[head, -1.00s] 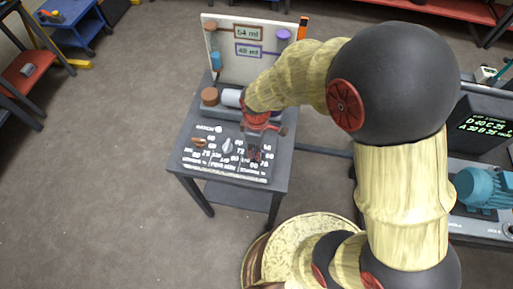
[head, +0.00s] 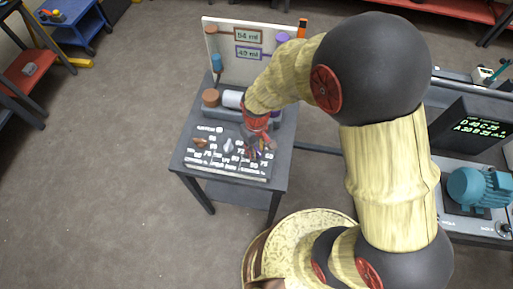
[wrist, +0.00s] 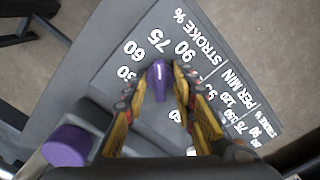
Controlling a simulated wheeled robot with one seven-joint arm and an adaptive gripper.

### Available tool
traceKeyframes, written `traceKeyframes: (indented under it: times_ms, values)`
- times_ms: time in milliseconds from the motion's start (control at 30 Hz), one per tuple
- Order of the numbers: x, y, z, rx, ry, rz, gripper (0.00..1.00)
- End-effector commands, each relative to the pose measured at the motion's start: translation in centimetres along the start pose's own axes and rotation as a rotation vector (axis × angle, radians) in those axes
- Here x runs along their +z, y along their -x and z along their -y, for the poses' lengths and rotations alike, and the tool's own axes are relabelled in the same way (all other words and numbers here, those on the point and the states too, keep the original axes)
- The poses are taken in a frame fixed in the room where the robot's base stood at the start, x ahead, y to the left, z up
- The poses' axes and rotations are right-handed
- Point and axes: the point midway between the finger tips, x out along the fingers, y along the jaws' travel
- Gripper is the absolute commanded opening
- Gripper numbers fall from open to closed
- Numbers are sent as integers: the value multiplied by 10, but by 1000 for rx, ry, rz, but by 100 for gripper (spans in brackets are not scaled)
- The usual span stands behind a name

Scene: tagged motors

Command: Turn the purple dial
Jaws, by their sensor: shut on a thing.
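The purple dial (wrist: 159,80) sits on the grey control panel (wrist: 105,85), in the middle of the wrist view. White numbers and the words STROKE % and PER MIN are printed around it. My gripper (wrist: 159,92) is shut on the purple dial, with one yellow finger on each side of its narrow grip. In the head view my gripper (head: 255,148) is at the right part of the panel, and my arm and gripper hide most of the dial there.
A brown dial (head: 200,143) and a white dial (head: 228,145) are to the left on the same panel. A white board (head: 222,62) with displays reading 54 ml and about 49 ml stands behind. A purple cap (wrist: 68,145) is near the gripper.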

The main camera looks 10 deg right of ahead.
Motion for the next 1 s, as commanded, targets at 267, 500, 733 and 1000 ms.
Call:
traceKeyframes:
  times_ms: [267, 500, 733, 1000]
  values:
    - [1, -1, 0, 0, -39, 1, 2]
    - [1, -1, 0, -1, -40, 1, 2]
    - [0, -1, 0, 0, -40, 1, 35]
    - [0, 0, 0, 0, -39, 0, 46]
